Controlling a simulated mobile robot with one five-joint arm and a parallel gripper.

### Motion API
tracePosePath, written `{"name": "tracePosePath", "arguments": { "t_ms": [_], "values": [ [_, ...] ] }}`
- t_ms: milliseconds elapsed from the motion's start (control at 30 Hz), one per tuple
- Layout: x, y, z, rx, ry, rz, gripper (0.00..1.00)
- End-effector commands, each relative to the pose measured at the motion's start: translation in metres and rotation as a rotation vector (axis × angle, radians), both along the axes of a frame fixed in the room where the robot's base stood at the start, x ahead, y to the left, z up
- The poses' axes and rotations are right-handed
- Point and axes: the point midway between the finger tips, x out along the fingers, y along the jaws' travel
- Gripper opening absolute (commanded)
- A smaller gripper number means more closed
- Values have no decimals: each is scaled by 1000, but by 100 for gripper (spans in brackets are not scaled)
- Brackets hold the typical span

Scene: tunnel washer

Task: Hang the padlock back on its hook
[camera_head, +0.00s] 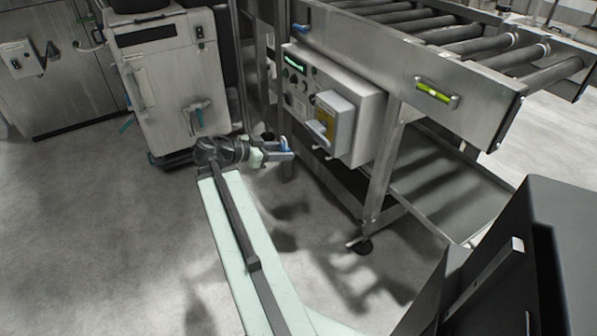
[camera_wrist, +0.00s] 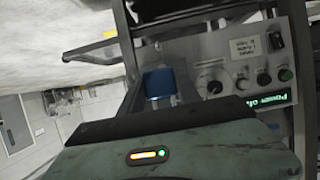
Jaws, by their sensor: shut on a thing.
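The padlock (camera_head: 283,146) is small and blue, and it sits between the fingers of my gripper (camera_head: 286,151), which is shut on it. The blue body also shows between the fingers in the wrist view (camera_wrist: 158,83). A small pale part, perhaps the shackle, stands above it in the head view. My gripper is in the air, left of the grey control box (camera_head: 368,94) on the conveyor frame and apart from it. I cannot make out the hook for certain in either view.
The control box carries a yellow-labelled switch cover (camera_head: 331,118) that juts out. A conveyor leg (camera_head: 378,185) stands below it. A pale cabinet (camera_head: 168,82) stands behind my arm to the left. In the wrist view, knobs and a green-lit display (camera_wrist: 264,104) are at the right.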

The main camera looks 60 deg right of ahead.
Motion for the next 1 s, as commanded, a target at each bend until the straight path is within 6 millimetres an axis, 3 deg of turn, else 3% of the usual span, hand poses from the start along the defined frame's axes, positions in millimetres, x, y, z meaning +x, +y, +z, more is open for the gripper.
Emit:
{"name": "tracePosePath", "arguments": {
  "t_ms": [200,333,433,1000],
  "values": [
    [-23,-39,-90,94,-51,-7,0],
    [-35,-58,-124,143,-87,-3,0],
    [-38,-64,-132,159,-100,0,0],
    [-51,-85,-129,161,-102,2,0]
  ]
}}
